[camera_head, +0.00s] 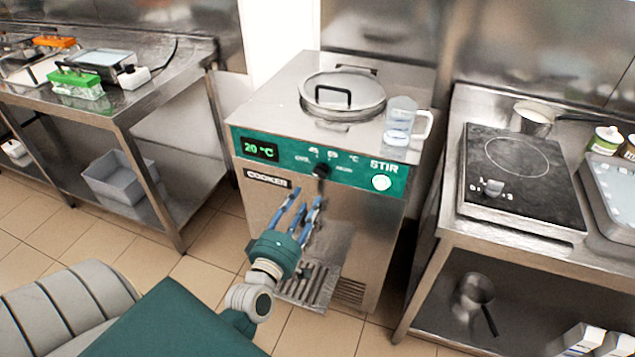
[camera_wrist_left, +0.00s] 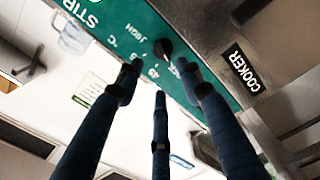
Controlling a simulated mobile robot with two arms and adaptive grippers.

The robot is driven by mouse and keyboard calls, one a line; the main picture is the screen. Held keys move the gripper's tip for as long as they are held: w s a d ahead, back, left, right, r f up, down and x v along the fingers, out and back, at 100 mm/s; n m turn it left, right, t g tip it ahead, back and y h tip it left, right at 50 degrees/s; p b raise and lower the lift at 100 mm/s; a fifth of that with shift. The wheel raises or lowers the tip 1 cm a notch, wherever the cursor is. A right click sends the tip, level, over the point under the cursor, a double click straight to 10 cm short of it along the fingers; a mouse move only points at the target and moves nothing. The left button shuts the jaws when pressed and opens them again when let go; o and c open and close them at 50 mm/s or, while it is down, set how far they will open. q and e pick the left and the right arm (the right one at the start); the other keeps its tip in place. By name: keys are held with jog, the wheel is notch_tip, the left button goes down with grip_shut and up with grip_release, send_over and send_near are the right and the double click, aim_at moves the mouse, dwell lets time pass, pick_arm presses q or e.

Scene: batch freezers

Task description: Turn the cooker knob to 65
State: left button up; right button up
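The cooker (camera_head: 265,208) is a steel box with a green front panel. Its display (camera_head: 258,148) reads 20 °C. The black knob (camera_head: 320,170) sits mid-panel; it also shows in the left wrist view as a dark knob (camera_wrist_left: 163,50). My left gripper (camera_head: 303,203) has its three blue fingers spread, empty, in front of the cooker just below the knob in the head view. In the left wrist view the open gripper (camera_wrist_left: 160,78) points at the panel, and the knob shows beyond and between the two outer fingertips. No contact is visible. My right gripper is not in view.
A white STIR button (camera_head: 381,182) is right of the knob. A clear jug (camera_head: 400,122) and a round lid (camera_head: 343,94) are on the cooker top. A drip grate (camera_head: 305,285) juts out below. Steel tables stand on both sides.

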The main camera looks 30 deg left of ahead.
aim_at(320, 176)
pick_arm(q)
jog(key=p+x, duration=0.1)
jog(key=x, duration=0.8)
jog(key=shift+w+f, duration=0.1)
jog(key=shift+w, duration=0.35)
grip_shut()
